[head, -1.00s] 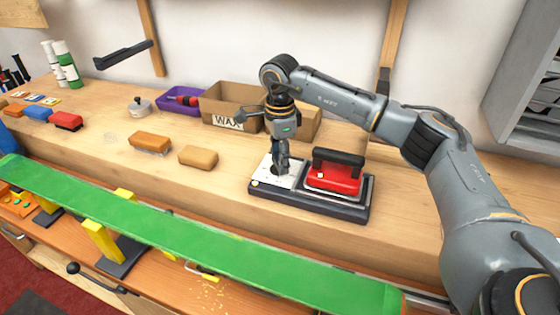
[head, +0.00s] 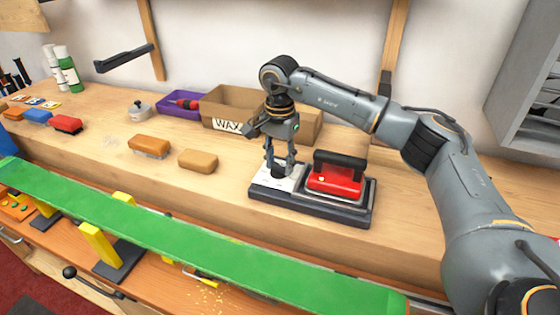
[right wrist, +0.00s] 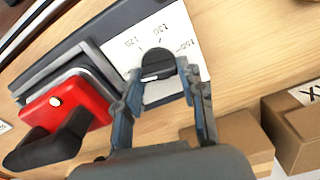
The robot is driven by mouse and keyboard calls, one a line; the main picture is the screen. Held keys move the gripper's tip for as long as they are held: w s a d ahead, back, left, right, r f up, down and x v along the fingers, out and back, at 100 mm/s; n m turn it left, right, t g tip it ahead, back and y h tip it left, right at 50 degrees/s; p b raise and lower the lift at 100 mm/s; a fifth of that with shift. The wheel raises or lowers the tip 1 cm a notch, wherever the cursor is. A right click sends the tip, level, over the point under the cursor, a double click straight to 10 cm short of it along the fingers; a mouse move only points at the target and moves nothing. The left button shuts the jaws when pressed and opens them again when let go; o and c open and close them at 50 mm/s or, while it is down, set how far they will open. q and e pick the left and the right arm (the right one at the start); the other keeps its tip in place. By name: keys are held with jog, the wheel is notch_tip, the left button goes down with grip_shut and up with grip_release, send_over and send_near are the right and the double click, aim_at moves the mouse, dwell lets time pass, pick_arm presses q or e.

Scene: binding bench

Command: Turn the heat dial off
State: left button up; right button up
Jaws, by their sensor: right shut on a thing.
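The heat dial (head: 279,172) is a black round knob on the white scale plate of the waxing iron's base (head: 330,213). The right wrist view shows the dial (right wrist: 157,64) between my two fingertips, with printed marks such as 120 and 150 around its far side. I cannot tell clearly which mark it points at. My right gripper (head: 280,165) points straight down and is shut on the dial; its fingertips (right wrist: 159,77) also show in the right wrist view. The red iron (head: 335,181) with its black handle rests on the base beside the dial. My left gripper is not in view.
A cardboard box marked WAX (head: 228,124) and a purple tray (head: 176,104) stand behind the gripper. A tan block (head: 198,159) and a brush (head: 149,146) lie left of the base. A long green board (head: 200,245) runs along the front.

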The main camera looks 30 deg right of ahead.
dwell(0.5)
jog(key=o, duration=1.2)
jog(key=shift+c, duration=0.2)
notch_tip(320, 180, up, 12)
